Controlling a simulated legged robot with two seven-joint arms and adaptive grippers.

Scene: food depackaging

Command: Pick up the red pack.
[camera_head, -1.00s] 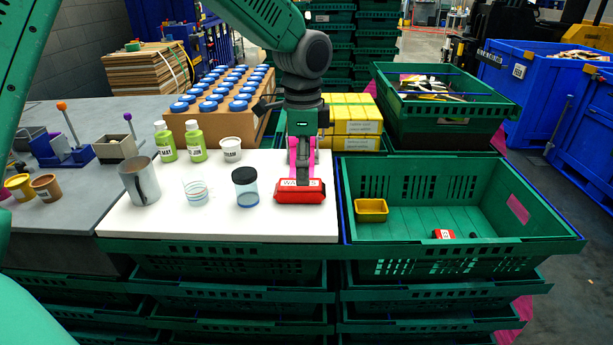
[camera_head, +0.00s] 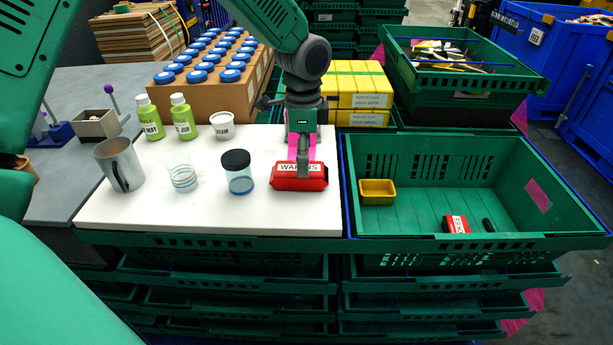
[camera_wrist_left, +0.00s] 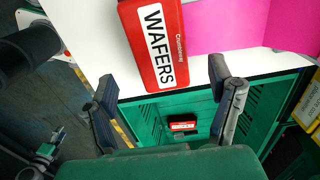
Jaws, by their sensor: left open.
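The red pack labelled "WAFERS" (camera_head: 284,182) lies on the white board near its right front edge. In the left wrist view the red pack (camera_wrist_left: 146,52) is at top centre, its near end between and just beyond the fingertips. My left gripper (camera_head: 303,166) points down at the pack, and a finger hides part of its right side. In the left wrist view the left gripper (camera_wrist_left: 163,82) has its fingers spread wide, with white board showing on both sides of the pack. Contact with the pack cannot be told. My right gripper is not in view.
A green crate (camera_head: 410,215) right of the board holds a yellow tub (camera_head: 377,192) and a small red pack (camera_head: 455,224). A dark-lidded jar (camera_head: 238,172) stands left of the wafers. Yellow boxes (camera_head: 358,92) stand behind. Board space left of the pack is partly clear.

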